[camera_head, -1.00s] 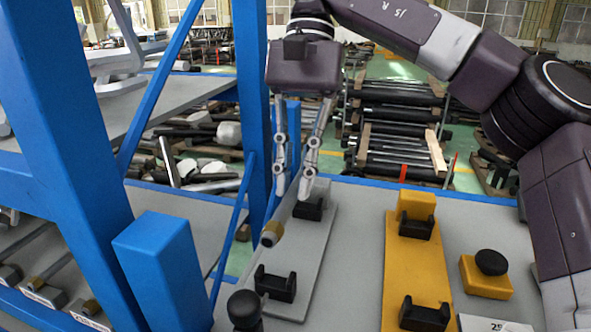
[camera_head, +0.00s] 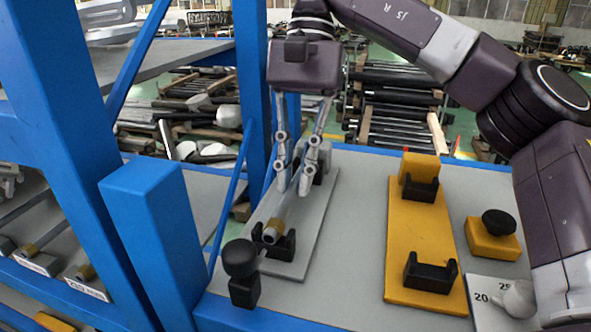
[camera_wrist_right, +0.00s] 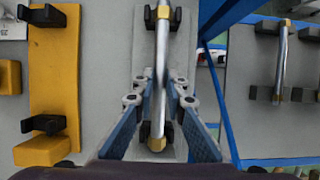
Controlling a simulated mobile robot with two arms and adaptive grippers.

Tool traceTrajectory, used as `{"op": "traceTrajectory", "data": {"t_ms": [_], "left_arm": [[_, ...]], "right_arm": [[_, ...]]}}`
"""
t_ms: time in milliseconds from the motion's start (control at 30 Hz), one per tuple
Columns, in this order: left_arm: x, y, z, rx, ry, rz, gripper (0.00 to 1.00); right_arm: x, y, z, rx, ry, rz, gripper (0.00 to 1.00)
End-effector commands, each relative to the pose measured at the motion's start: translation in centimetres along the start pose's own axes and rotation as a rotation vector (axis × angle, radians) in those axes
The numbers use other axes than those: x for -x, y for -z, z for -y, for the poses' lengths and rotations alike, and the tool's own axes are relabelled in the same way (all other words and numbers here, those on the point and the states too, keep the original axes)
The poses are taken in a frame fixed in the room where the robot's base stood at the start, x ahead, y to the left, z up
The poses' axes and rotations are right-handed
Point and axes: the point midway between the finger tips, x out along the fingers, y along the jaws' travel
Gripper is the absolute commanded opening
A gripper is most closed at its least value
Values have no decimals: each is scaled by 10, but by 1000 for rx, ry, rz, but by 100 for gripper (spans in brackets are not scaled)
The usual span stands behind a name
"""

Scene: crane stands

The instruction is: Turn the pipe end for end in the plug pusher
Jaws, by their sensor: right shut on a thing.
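The pipe (camera_head: 277,222), a short grey tube with a brass-coloured near end, lies along the grey plate (camera_head: 318,222) in line with its two black cradles. Its near end is between the prongs of the near cradle (camera_head: 288,246); I cannot tell whether it rests fully there. In the right wrist view the pipe (camera_wrist_right: 160,50) has brass at both ends. My right gripper (camera_head: 293,188) points down and is shut on the pipe's middle; its fingers partly hide the far cradle. A black-knobbed block (camera_head: 243,290) with a thin rod stands by the near cradle. My left gripper is not in view.
A yellow plate (camera_head: 408,257) with two empty black cradles lies to the right, beside a yellow block (camera_head: 491,240) with a black knob. A blue post (camera_head: 160,240) and brace stand close on the left. The grey table between the plates is clear.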

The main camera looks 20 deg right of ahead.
Motion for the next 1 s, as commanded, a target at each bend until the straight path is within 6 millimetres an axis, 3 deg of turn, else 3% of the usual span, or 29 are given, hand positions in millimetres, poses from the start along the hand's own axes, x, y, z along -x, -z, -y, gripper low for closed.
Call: {"op": "traceTrajectory", "data": {"t_ms": [267, 300, 467, 833, 1000], "left_arm": [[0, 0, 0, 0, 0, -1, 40], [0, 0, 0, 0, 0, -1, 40], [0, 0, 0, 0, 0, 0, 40], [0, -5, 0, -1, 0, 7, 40], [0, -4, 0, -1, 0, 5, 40]], "right_arm": [[0, 0, 0, 0, 1, 1, 0], [0, 0, 0, 0, 1, 1, 14], [0, 0, 0, 0, 0, 0, 31], [2, 0, 0, -1, -1, 0, 32], [15, 0, 0, -2, -2, -1, 32]]}}
